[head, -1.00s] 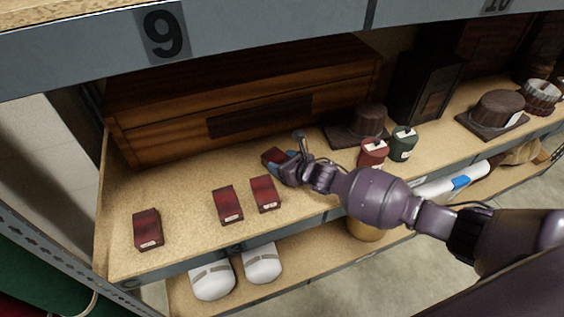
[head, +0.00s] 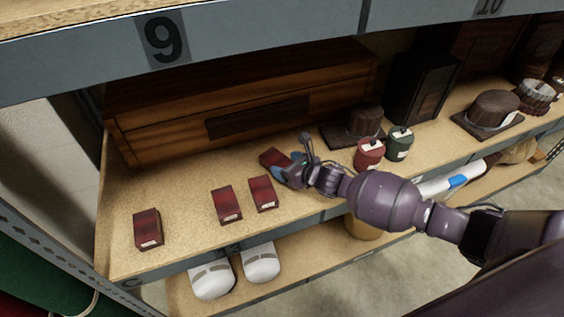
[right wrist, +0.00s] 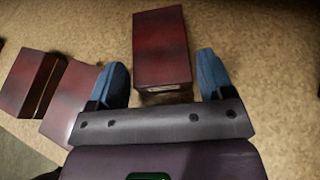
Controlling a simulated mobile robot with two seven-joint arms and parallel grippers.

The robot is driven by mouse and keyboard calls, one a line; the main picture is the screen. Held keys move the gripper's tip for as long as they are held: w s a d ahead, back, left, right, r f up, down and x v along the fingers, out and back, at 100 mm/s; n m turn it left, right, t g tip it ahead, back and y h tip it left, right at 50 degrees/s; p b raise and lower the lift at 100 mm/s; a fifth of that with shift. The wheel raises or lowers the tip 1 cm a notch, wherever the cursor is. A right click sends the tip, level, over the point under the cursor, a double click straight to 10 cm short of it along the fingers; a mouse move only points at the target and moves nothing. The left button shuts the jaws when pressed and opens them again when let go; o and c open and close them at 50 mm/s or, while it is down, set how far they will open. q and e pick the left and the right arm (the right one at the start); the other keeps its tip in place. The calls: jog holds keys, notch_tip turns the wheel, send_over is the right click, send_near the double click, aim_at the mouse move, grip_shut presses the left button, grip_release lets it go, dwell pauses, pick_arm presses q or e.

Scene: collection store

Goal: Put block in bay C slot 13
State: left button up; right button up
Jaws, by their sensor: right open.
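Several dark red blocks with small white labels stand on the shelf under the 9 sign in the head view. One block (head: 274,158) is at my right gripper (head: 284,168). In the right wrist view this block (right wrist: 162,50) lies between and just beyond the two blue fingertips of the right gripper (right wrist: 164,75), which are open with gaps at both sides. Two other blocks (head: 226,205) (head: 263,194) stand side by side nearer the front edge, and another block (head: 148,229) stands at the far left. My left gripper is not in view.
A long wooden chest (head: 235,105) fills the back of the shelf. A red tin (head: 369,155) and a green tin (head: 399,146) stand right of my gripper, near a dark hat-shaped object (head: 365,122). White rolls (head: 261,263) lie on the lower shelf. Bare shelf lies between the left blocks.

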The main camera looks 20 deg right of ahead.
jog(key=p+v, duration=0.1)
jog(key=v, duration=0.8)
jog(key=shift+p, duration=0.3)
jog(key=s+a+m, duration=0.1)
jog(key=s+m, duration=0.1)
jog(key=m, duration=0.1)
jog(key=s+a+f+m, duration=0.1)
jog(key=s+m, duration=0.1)
jog(key=m, duration=0.1)
jog(key=s+a+f+m, duration=0.1)
jog(key=s+m, duration=0.1)
jog(key=m, duration=0.1)
jog(key=shift+s+a, duration=0.1)
jog(key=shift+s, duration=0.1)
jog(key=s+d+f+m+h, duration=0.1)
jog(key=s+d+m+h, duration=0.1)
jog(key=s+m, duration=0.7)
jog(key=s+d+f+m+g+h, duration=0.1)
jog(key=s+m, duration=0.9)
jog(key=m, duration=1.1)
jog(key=d+f+h, duration=0.1)
jog(key=d+h, duration=0.1)
jog(key=shift+s+d+f+m+h, duration=0.3)
jog(key=shift+d+f+m, duration=0.05)
jog(key=shift+m, duration=0.05)
